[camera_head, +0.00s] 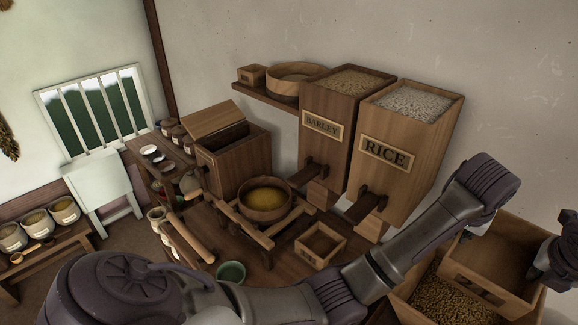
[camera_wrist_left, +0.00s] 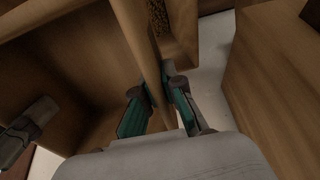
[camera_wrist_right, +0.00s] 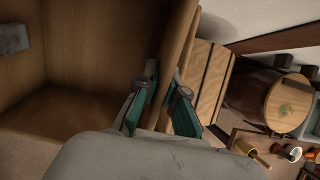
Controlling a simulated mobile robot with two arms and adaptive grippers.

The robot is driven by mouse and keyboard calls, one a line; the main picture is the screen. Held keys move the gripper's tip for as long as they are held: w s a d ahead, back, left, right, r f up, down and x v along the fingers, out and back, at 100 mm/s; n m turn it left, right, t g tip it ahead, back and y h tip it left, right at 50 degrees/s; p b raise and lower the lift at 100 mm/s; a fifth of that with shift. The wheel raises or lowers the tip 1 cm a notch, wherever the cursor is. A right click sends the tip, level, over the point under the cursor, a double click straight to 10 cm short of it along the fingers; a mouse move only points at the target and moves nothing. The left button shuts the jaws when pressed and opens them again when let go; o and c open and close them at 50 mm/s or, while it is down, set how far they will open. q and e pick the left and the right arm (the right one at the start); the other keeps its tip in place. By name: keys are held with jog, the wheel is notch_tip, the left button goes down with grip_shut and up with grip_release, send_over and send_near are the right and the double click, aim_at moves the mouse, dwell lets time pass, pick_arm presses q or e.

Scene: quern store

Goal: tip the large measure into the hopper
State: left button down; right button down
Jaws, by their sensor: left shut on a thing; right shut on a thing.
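The large measure (camera_head: 490,280) is an open wooden box with a label on its front, at the right of the head view. My left gripper (camera_head: 479,229) is shut on one side wall of the measure. My right gripper (camera_head: 553,275) is shut on the opposite wall. Both wrist views show a wall between the fingers, in the left one (camera_wrist_left: 155,108) and the right one (camera_wrist_right: 158,100). The measure's inside looks bare in both. Tall wooden bins marked BARLEY (camera_head: 322,150) and RICE (camera_head: 388,179) stand against the wall; which thing is the hopper is not clear.
A bowl of yellow meal (camera_head: 265,197) sits on a wooden frame, near a small box (camera_head: 320,243). A lidded chest (camera_head: 235,168) stands behind. A barrel (camera_wrist_right: 286,98) shows in the right wrist view.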

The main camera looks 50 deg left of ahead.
pick_arm(q)
jog(key=shift+s+a+f+g, duration=0.15)
jog(key=shift+f+g, duration=0.15)
jog(key=shift+g, duration=0.3)
pick_arm(e)
jog(key=shift+s+d+f+g, duration=0.1)
jog(key=shift+d+f+g, duration=0.1)
jog(key=shift+f+g, duration=0.3)
pick_arm(q)
jog(key=shift+f, duration=0.15)
pick_arm(e)
jog(key=shift+g, duration=0.3)
pick_arm(q)
jog(key=shift+w+f, duration=0.1)
jog(key=shift+w, duration=0.1)
pick_arm(e)
jog(key=shift+f, duration=0.1)
pick_arm(q)
jog(key=shift+s+f+g, duration=0.35)
jog(key=shift+f+g, duration=0.1)
jog(key=shift+g, duration=0.55)
pick_arm(e)
jog(key=shift+s+f+g, duration=0.15)
jog(key=shift+f+g, duration=0.3)
jog(key=shift+g, duration=0.45)
pick_arm(q)
jog(key=shift+w+f, duration=0.15)
pick_arm(e)
jog(key=shift+f, duration=0.15)
